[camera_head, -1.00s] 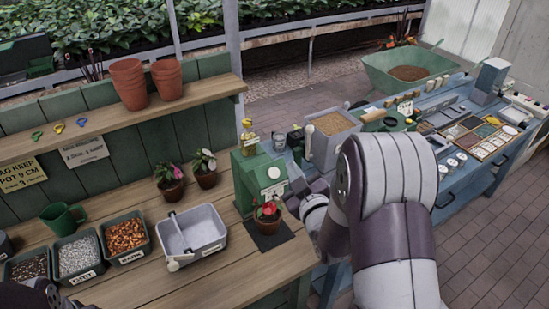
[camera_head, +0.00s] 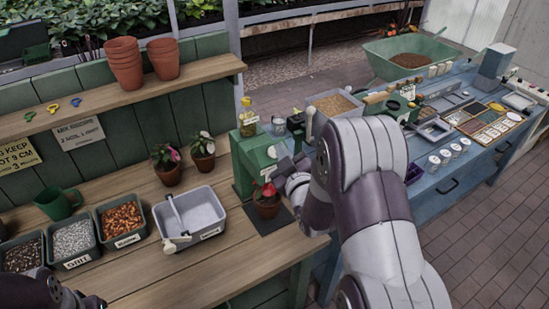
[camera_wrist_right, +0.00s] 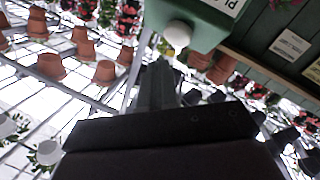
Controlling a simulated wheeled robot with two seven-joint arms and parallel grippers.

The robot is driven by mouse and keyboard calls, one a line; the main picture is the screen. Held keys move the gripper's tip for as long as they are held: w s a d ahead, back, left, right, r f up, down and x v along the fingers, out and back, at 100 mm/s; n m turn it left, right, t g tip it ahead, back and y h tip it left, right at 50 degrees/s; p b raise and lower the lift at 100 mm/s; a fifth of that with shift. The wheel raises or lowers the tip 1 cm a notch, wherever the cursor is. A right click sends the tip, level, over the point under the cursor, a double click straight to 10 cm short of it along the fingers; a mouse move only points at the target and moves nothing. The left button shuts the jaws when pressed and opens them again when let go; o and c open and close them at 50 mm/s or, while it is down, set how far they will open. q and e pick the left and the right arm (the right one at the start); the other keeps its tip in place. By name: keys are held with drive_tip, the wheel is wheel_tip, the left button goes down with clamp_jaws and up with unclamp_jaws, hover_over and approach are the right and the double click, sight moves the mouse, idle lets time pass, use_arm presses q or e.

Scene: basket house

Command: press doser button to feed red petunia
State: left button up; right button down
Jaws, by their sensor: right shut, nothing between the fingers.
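The green doser (camera_head: 250,160) stands on the wooden bench in the head view. The red petunia (camera_head: 268,191) is in a terracotta pot (camera_head: 267,209) on a dark mat at the doser's foot. My right gripper (camera_head: 283,158) is at the doser's front, above and right of the petunia, partly covering the doser. In the right wrist view my gripper (camera_wrist_right: 165,72) is shut and empty, its tips just below a white round button (camera_wrist_right: 178,33) on the green doser (camera_wrist_right: 205,15). I cannot tell whether they touch. My left gripper is outside the picture.
A grey scoop tray (camera_head: 190,215) stands left of the petunia, beside bins of grit (camera_head: 73,238) and orange granules (camera_head: 122,220). Two potted flowers (camera_head: 167,163) stand behind. A blue table (camera_head: 440,185) with trays and tools is on the right.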

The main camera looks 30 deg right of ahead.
drive_tip(key=shift+w+a+f, duration=0.1)
drive_tip(key=shift+w+f, duration=0.35)
drive_tip(key=shift+f+b, duration=0.1)
drive_tip(key=shift+b, duration=0.25)
idle(1.5)
drive_tip(key=shift+w+f+b, duration=0.2)
drive_tip(key=shift+w+b, duration=0.1)
drive_tip(key=shift+b, duration=0.1)
drive_tip(key=shift+w+f+b, duration=0.4)
drive_tip(key=shift+f+b, duration=0.05)
drive_tip(key=shift+b, duration=0.2)
idle(0.6)
drive_tip(key=shift+s+r, duration=0.1)
drive_tip(key=shift+r, duration=0.05)
drive_tip(key=shift+s+r+p, duration=0.55)
drive_tip(key=shift+s+r, duration=0.05)
